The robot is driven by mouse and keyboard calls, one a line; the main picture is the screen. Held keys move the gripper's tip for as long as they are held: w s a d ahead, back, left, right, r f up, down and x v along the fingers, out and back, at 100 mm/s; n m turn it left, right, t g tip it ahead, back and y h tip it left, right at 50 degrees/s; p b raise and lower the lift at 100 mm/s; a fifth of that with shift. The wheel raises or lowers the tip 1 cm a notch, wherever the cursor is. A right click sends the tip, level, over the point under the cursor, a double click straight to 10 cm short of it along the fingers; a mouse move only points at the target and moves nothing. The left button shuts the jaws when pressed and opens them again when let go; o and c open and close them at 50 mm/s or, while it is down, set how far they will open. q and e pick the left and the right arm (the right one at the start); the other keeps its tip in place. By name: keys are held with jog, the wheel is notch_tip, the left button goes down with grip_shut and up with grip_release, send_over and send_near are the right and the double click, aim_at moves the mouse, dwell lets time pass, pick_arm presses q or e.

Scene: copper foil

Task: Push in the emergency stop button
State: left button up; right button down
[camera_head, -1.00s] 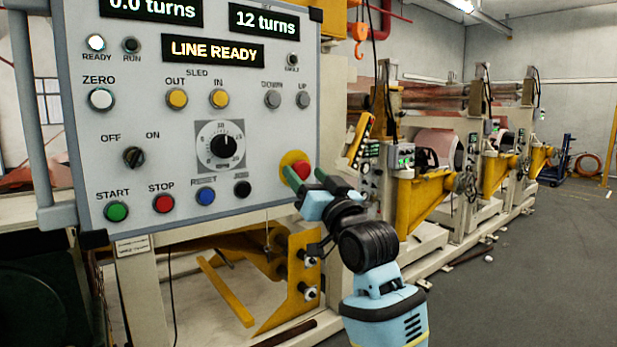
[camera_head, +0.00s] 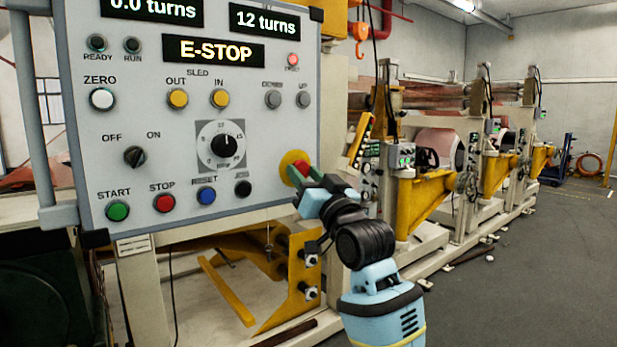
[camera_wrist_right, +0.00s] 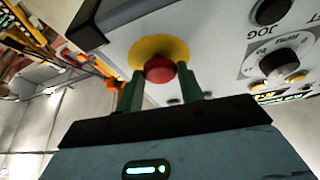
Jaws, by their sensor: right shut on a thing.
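The emergency stop button is a red mushroom head on a round yellow plate (camera_head: 287,160), low at the right of the grey control panel (camera_head: 75,60). My right gripper (camera_head: 303,173) is at the button, its green fingers partly covering the red head. In the right wrist view the red button (camera_wrist_right: 159,69) sits between the two green fingertips, one on each side, with the yellow plate (camera_wrist_right: 150,47) behind it. The gripper is shut on the button. The panel display (camera_head: 214,50) reads "E-STOP". My left gripper is not in view.
Other panel controls are close by: the black jog button (camera_head: 242,188), blue reset button (camera_head: 206,195), red stop button (camera_head: 164,202) and dial (camera_head: 221,145). A yellow bracket (camera_head: 303,270) is below the panel. Open floor lies to the right.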

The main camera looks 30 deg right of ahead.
jog(key=shift+w+r, duration=0.1)
jog(key=c, duration=1.2)
grip_release()
jog(key=o, duration=0.3)
jog(key=shift+w, duration=0.2)
jog(key=shift+s, duration=0.15)
jog(key=v, duration=0.7)
jog(key=shift+s+f+b, duration=0.25)
jog(key=shift+s+b, duration=0.05)
